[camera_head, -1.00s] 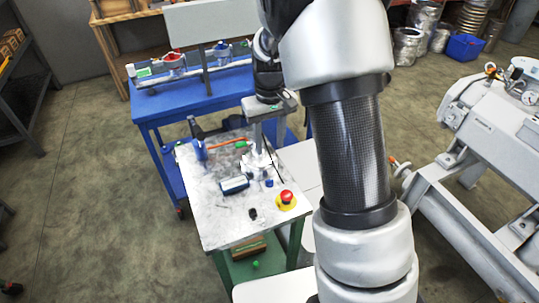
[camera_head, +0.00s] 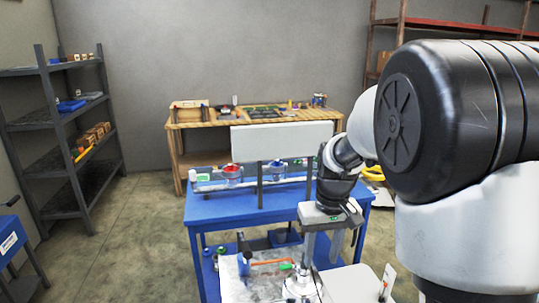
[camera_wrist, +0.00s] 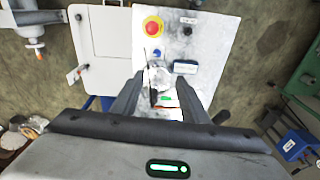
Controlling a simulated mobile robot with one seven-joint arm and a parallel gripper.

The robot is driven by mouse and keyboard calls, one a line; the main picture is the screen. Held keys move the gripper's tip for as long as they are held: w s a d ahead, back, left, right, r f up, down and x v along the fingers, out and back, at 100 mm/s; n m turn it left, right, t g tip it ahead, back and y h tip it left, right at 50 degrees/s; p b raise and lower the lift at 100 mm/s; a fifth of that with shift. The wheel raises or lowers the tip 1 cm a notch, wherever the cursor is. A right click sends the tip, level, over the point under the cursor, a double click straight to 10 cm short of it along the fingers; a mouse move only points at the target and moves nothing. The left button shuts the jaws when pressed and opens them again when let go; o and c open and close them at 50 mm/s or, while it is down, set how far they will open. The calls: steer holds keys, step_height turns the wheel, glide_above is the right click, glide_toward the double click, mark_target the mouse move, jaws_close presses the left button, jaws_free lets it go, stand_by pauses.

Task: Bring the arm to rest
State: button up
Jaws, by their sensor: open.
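My arm rises at the right of the head view, its large black and white joint close to the camera. The fitting also shows at the bottom of the head view (camera_head: 299,286).
A red emergency button (camera_wrist: 153,26) and a small dark-screened device (camera_wrist: 185,67) sit on the small table. Shelves (camera_head: 65,130) stand left, a wooden workbench (camera_head: 195,122) at the back.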

steer(key=s+r+m+t+p, duration=0.1)
steer(key=s+r+t+p, duration=0.3)
steer(key=s+r, duration=1.3)
steer(key=s+p, duration=0.1)
steer(key=s, duration=0.3)
steer(key=shift+d+r+m+t, duration=0.15)
steer(key=shift+r+m+t, duration=0.15)
